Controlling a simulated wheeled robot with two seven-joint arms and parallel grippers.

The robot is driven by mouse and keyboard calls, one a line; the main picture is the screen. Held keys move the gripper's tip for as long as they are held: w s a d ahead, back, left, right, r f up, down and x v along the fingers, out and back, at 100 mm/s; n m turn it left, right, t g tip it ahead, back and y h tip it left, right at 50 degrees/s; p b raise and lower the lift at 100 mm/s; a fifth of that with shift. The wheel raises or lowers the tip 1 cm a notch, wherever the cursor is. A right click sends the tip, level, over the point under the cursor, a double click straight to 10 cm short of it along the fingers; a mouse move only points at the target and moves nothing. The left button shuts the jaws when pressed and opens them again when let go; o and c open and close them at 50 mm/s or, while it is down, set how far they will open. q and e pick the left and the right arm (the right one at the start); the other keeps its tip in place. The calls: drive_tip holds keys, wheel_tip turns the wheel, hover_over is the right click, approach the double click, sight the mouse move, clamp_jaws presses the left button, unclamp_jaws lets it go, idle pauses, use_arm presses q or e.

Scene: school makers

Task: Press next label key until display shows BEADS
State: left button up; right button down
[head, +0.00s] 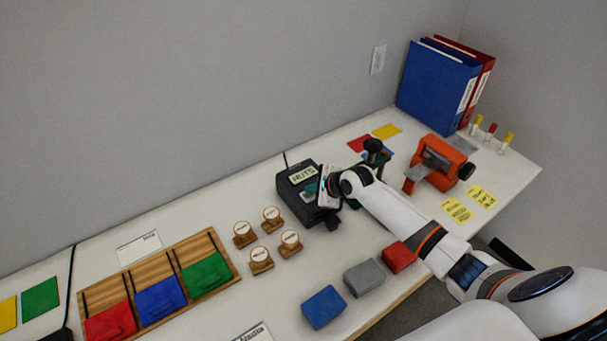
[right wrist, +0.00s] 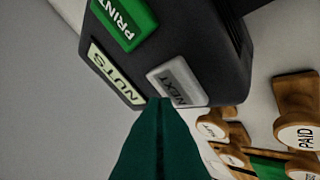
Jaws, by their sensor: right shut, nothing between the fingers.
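The black label printer (head: 293,186) stands on the table near the wall. Its display (head: 304,175) reads NUTS, and the same display (right wrist: 116,75) reads NUTS in the right wrist view. The grey NEXT key (right wrist: 177,82) lies beside the display, and a green PRINT key (right wrist: 124,22) is above it. My right gripper (right wrist: 160,102) is shut and empty, its green fingertips at the edge of the NEXT key. I cannot tell whether they touch it. In the head view my right gripper (head: 326,190) covers part of the printer. My left gripper is not in view.
Several wooden stamps (head: 261,259) stand left of the printer, beside a wooden tray (head: 222,245) with coloured lids. Red, grey and blue blocks (head: 323,307) line the front edge. An orange tape dispenser (head: 440,160) and binders (head: 437,80) are to the right.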

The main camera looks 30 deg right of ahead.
sight(312, 197)
drive_tip(key=shift+f, duration=0.1)
idle(0.6)
drive_tip(key=shift+f, duration=0.35)
idle(0.5)
drive_tip(key=shift+r+p, duration=0.45)
drive_tip(key=shift+p, duration=0.55)
wheel_tip(312, 197, up, 6)
drive_tip(key=p, duration=0.7)
drive_tip(key=shift+p, duration=0.4)
